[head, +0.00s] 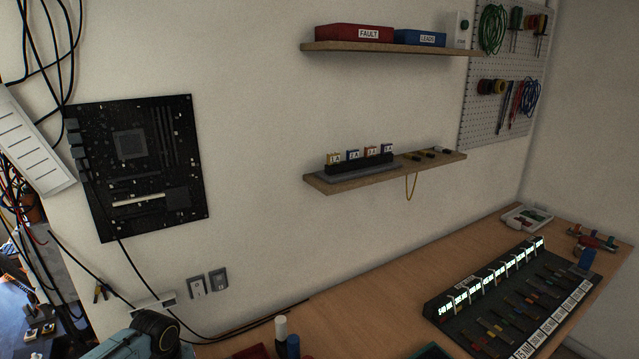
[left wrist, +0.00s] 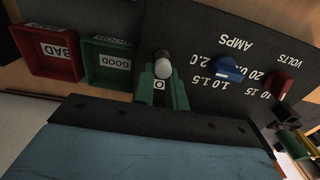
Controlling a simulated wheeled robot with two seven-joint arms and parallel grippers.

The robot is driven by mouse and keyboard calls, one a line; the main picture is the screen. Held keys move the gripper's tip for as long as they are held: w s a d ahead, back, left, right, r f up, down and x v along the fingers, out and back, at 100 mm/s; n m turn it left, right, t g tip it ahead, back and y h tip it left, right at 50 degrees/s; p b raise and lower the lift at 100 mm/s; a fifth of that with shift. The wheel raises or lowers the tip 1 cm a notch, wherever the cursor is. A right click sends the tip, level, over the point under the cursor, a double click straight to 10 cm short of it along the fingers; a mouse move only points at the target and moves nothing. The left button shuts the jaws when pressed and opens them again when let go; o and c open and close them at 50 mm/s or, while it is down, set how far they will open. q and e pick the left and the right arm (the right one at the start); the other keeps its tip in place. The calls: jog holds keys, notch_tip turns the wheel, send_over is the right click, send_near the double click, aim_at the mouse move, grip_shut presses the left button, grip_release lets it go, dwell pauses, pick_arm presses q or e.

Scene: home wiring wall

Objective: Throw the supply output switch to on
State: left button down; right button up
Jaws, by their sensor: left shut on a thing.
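The supply's dark panel (left wrist: 205,25) fills the upper part of the left wrist view. The output switch has a pale, rounded lever (left wrist: 162,70), with an "O" mark just below it in the picture. My left gripper (left wrist: 162,82) has its green fingers on either side of the lever and is shut on it. The lever's base is partly hidden by the fingers, and I cannot tell which way it is thrown. My right gripper is in neither view.
A blue amps knob (left wrist: 230,68) and a red volts knob (left wrist: 281,86) are right of the switch. A red BAD bin (left wrist: 45,62) and green GOOD bin (left wrist: 104,80) lie left. A sloped labelled rack (head: 470,300) stands on the wooden bench (head: 370,290).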

pick_arm(q)
jog(key=shift+w+a+f, duration=0.15)
jog(key=shift+w+f, duration=0.1)
dwell(0.3)
jog(key=shift+w+a, duration=0.15)
jog(key=shift+w, duration=0.05)
jog(key=shift+f+b, duration=0.15)
jog(key=shift+b, duration=0.2)
jog(key=shift+w+a+f, duration=0.1)
jog(key=shift+w+f, duration=0.05)
jog(key=shift+w, duration=0.1)
jog(key=c, duration=2.1)
grip_release()
jog(key=o, duration=0.5)
jog(key=shift+c, duration=0.2)
notch_tip(320, 180, up, 14)
jog(key=p, duration=0.2)
jog(key=shift+s+f, duration=0.2)
jog(key=shift+f, duration=0.05)
